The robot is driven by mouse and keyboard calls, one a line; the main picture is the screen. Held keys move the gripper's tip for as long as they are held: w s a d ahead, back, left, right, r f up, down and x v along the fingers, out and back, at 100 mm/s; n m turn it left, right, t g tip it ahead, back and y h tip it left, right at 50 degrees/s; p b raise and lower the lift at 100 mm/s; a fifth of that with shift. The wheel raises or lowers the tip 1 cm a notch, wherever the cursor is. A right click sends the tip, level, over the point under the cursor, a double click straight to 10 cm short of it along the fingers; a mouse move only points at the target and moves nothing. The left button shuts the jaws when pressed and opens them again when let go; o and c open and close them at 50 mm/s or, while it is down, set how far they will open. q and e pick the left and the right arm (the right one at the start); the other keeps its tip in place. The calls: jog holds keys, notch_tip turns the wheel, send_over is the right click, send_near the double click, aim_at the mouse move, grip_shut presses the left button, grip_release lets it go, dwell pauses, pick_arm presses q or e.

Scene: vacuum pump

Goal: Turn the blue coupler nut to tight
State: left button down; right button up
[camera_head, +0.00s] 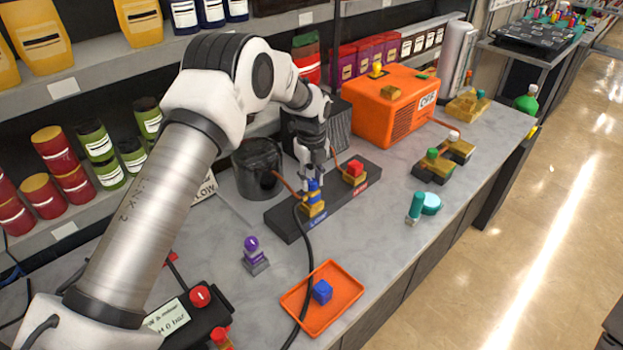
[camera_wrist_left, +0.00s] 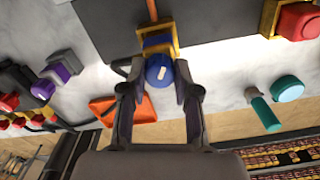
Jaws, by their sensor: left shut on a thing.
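The fingers partly hide the nut in the head view. My right gripper is in neither view.
A red nut (camera_head: 355,168) stands on the same plate to the right. An orange tray (camera_head: 335,290) with a blue cube (camera_head: 322,291) lies in front, a black hose running past it. A black pot (camera_head: 257,170) and an orange machine (camera_head: 392,108) stand behind. A purple knob (camera_head: 252,245) is at left.

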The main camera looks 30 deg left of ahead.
aim_at(311, 180)
pick_arm(q)
jog(key=shift+s+f, duration=0.15)
jog(key=shift+f, duration=0.05)
dwell(0.3)
jog(key=c, duration=0.8)
grip_release()
jog(key=shift+c, duration=0.2)
notch_tip(311, 180, up, 12)
jog(key=shift+w, duration=0.2)
jog(key=shift+a, duration=0.1)
